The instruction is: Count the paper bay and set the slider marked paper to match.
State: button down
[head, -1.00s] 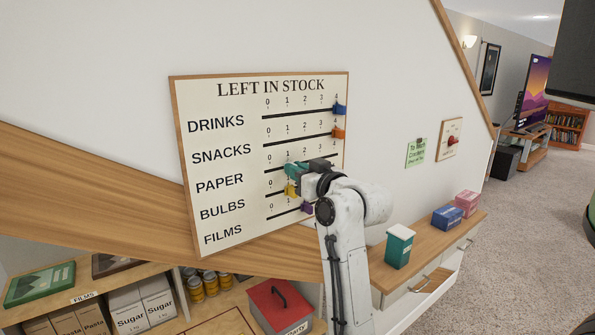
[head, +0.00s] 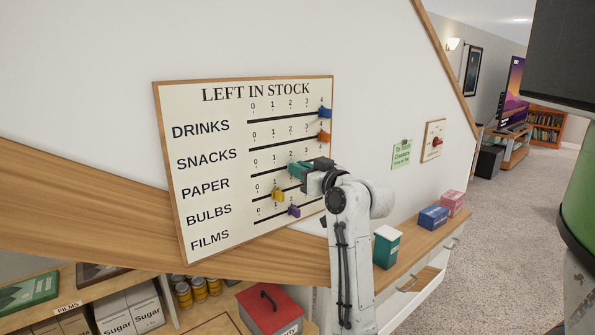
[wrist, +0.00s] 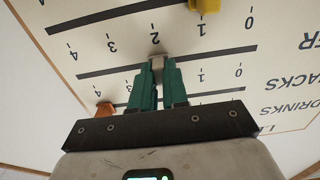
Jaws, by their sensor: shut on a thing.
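The stock board (head: 205,225) hangs tilted on the wall, with rows DRINKS, SNACKS, PAPER, BULBS and FILMS. My gripper (head: 294,169) is at the PAPER row. In the wrist view, its green fingers are shut on a small pale grey slider (wrist: 156,67), at about the 2 mark of its slot. My fingers hide the digit itself. The blue slider (head: 325,112) and orange slider (head: 324,137) are at 4. The yellow slider (head: 277,194) is near 1, and the purple slider (head: 294,211) near 2. I cannot make out a paper bay.
Shelves below hold sugar packs (head: 132,308), cans (head: 199,289) and a red box (head: 270,308). A ledge at right carries a green box (head: 387,246), a blue box (head: 433,217) and a pink box (head: 452,203). Open carpet lies beyond.

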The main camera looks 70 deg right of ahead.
jog(key=c, duration=1.1)
grip_release()
jog(key=shift+s, duration=0.1)
jog(key=b+v, duration=0.1)
jog(key=v, duration=0.9)
jog(key=shift+s+a+b, duration=0.2)
jog(key=shift+b, duration=0.1)
